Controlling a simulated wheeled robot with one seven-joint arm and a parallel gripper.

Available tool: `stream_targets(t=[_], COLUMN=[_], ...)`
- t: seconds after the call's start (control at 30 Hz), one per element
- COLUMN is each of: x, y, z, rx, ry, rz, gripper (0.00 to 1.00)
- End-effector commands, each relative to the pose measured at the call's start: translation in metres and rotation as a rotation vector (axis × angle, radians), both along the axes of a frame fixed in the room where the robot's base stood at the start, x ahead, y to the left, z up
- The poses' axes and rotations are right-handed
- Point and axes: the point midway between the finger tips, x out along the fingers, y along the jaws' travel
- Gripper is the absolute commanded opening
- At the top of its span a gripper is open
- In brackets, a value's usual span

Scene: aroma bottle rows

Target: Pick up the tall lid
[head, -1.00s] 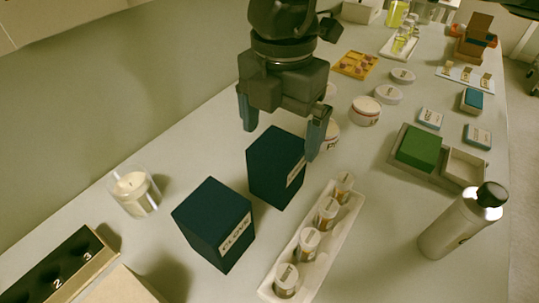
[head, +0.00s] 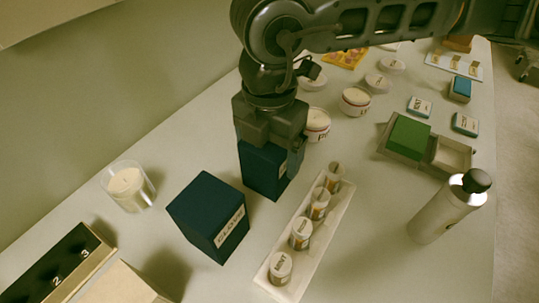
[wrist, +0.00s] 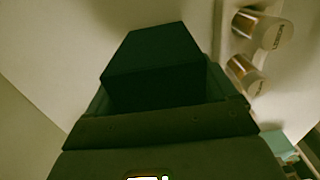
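Two dark blue box-shaped lids stand on the table. The farther, taller-looking lid (head: 262,173) is under my gripper (head: 270,150), with its top hidden by the gripper body. The nearer lid (head: 209,217) stands apart in front, with a white lettered label. In the wrist view, the farther lid (wrist: 155,70) fills the space between the fingers of my gripper (wrist: 155,95). The fingers are on either side of it, very close. I cannot tell whether they press on it.
A white tray (head: 268,284) with several small labelled bottles stands close to the right of the lids. A glass candle (head: 128,186) is at left, a numbered black holder (head: 55,272) at front left. A silver bottle (head: 440,215) and a green box (head: 408,137) are at right.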

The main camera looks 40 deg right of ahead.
Motion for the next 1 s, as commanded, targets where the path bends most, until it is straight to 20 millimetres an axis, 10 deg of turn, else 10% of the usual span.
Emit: stream_targets(t=[0.37,1.0], x=[0.0,0.001], y=[0.0,0.0], z=[0.0,0.039], rx=[0.0,-0.002], ry=[0.0,-0.005], rz=[0.0,0.002], gripper=[0.51,0.51])
